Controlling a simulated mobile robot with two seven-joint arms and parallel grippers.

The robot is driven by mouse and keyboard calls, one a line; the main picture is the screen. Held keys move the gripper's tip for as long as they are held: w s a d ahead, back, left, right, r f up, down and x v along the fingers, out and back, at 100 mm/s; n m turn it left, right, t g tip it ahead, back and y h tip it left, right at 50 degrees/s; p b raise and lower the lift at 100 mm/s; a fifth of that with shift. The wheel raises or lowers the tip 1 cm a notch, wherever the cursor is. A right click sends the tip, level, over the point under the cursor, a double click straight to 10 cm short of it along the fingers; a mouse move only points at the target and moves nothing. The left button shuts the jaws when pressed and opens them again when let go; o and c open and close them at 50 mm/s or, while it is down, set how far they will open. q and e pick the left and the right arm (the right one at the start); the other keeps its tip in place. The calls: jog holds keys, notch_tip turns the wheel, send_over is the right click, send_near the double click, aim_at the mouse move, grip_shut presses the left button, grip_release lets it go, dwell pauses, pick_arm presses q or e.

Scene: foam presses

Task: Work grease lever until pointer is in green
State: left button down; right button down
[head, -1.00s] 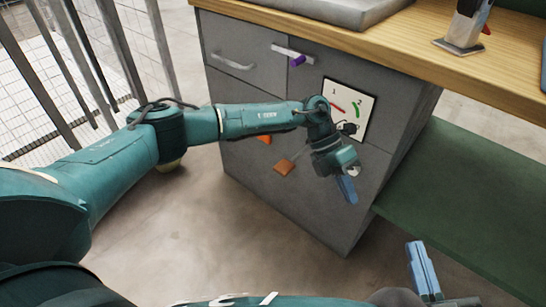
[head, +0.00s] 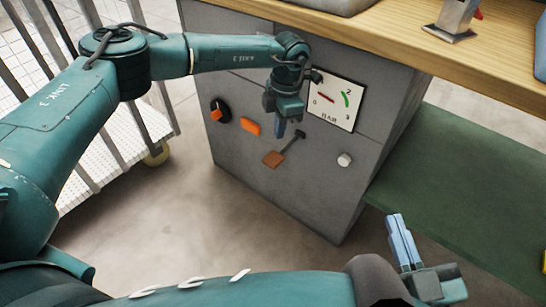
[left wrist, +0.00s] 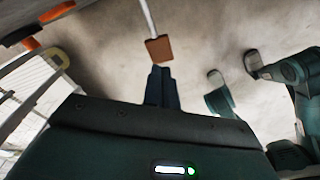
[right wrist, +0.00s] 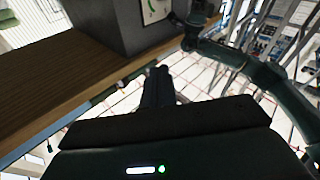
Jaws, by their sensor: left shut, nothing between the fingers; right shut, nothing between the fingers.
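The grease lever is a thin dark rod on the grey cabinet front, ending in a brown-orange pad (head: 273,159); the pad also shows in the left wrist view (left wrist: 160,48). The white gauge (head: 335,100) is above and to the right of the lever. Its red pointer lies at the upper left, apart from the green arc on the right; my arm hides part of the dial's edge. My left gripper (head: 281,129) is shut and empty, fingers down, just above the lever pad; I cannot tell whether they touch. My right gripper (head: 400,235) is shut and empty at lower right, away from the cabinet.
Left of the lever, the cabinet has an orange-and-black knob (head: 219,112) and an orange block (head: 250,127). A pale round knob (head: 344,159) is to its right. A wooden worktop (head: 400,30) overhangs above, a green panel (head: 455,190) extends right, and a railed cart stands left.

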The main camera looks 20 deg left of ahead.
aim_at(275, 158)
pick_arm(q)
jog(key=shift+f+b, duration=0.5)
jog(key=shift+f, duration=0.2)
jog(key=f+b, duration=0.1)
jog(key=f, duration=0.1)
jog(key=f+b, duration=0.2)
jog(key=shift+s+a+f, duration=0.15)
jog(key=shift+a, duration=0.05)
jog(key=shift+f+b, duration=0.6)
jog(key=shift+f, duration=0.05)
pick_arm(e)
jog(key=shift+w+a+r+m+y, duration=0.15)
jog(key=shift+a+m+y, duration=0.25)
jog(key=shift+y, duration=0.3)
